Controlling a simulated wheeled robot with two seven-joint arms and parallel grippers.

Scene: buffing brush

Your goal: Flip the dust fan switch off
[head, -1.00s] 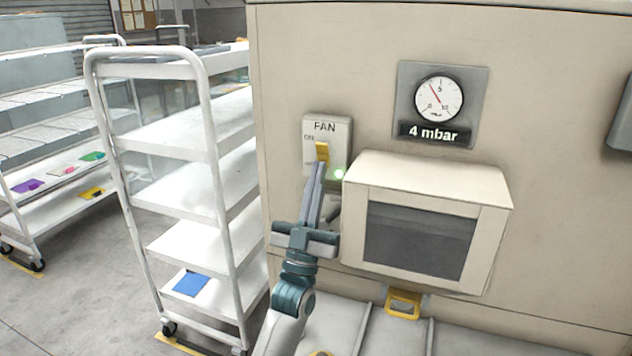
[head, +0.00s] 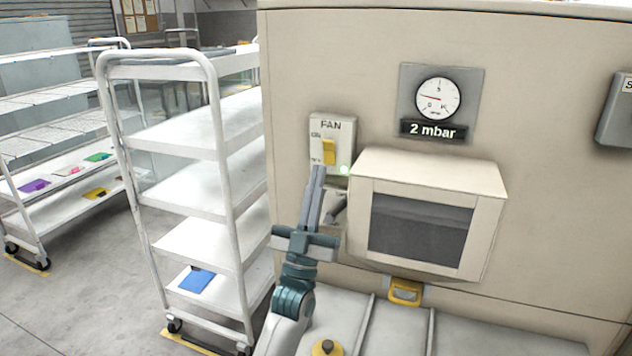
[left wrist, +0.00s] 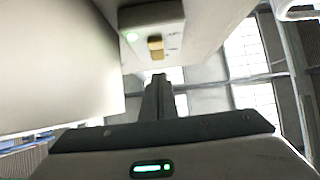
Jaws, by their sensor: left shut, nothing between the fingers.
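The FAN switch plate (head: 333,127) is on the beige cabinet's front, with a yellow rocker (head: 329,151) between its ON label and a lower label. A green light (head: 343,169) glows at the plate's lower right. My left gripper (head: 319,170) is shut and empty, its tips just below the rocker; I cannot tell whether they touch the plate. In the left wrist view the plate (left wrist: 152,22), the yellow rocker (left wrist: 155,47) and the lit green lamp show beyond the shut fingers (left wrist: 158,78). My right gripper is out of view.
A gauge (head: 437,98) above right reads 2 mbar. A boxy hood with a dark window (head: 420,228) juts out right of the switch. A white shelf cart (head: 190,130) stands close on the left. A yellow handle (head: 405,291) is below the hood.

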